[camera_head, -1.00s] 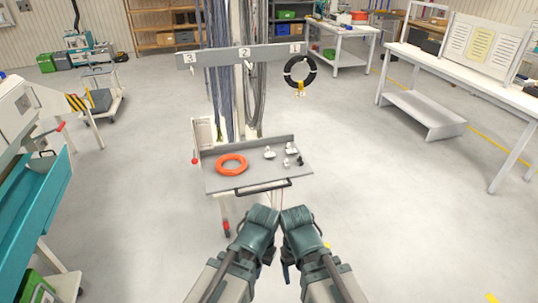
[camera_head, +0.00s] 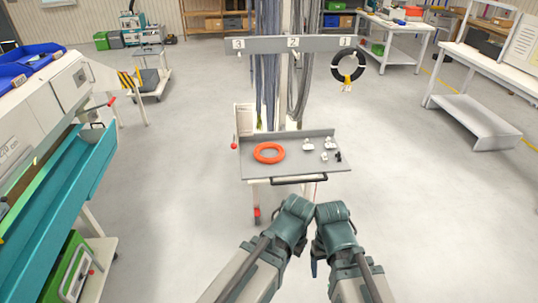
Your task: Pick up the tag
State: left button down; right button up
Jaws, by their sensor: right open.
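A small yellow tag-like piece (camera_head: 346,85) hangs under a black ring (camera_head: 348,66) at the right end of a grey rail numbered 3, 2, 1. It is too small to read, and I cannot tell if it is the tag. Small white pieces (camera_head: 308,145) and a dark one lie on a grey tray (camera_head: 320,170) ahead, right of an orange ring (camera_head: 269,153). My right gripper (camera_head: 314,267) is open, mostly hidden below my folded arm and well short of the tray. My left gripper is hidden behind its arm.
Cables hang behind the grey rail (camera_head: 265,46). A teal drawer machine (camera_head: 60,190) stands close on the left, with a green case (camera_head: 75,270) below it. A white bench (camera_head: 490,75) stands at the right. The floor around the tray stand is clear.

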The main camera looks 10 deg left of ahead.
aim_at(307, 146)
jog(key=i+z, duration=0.1)
jog(key=z, duration=0.55)
jog(key=i+j+z, duration=0.25)
jog(key=j+z, duration=0.25)
jog(key=i+j+z, duration=0.1)
jog(key=j+z, duration=0.15)
jog(key=j, duration=0.2)
jog(key=i+j, duration=0.15)
jog(key=j, duration=0.4)
jog(key=i+j+z, duration=0.15)
jog(key=j, duration=0.9)
jog(key=i+z, duration=0.05)
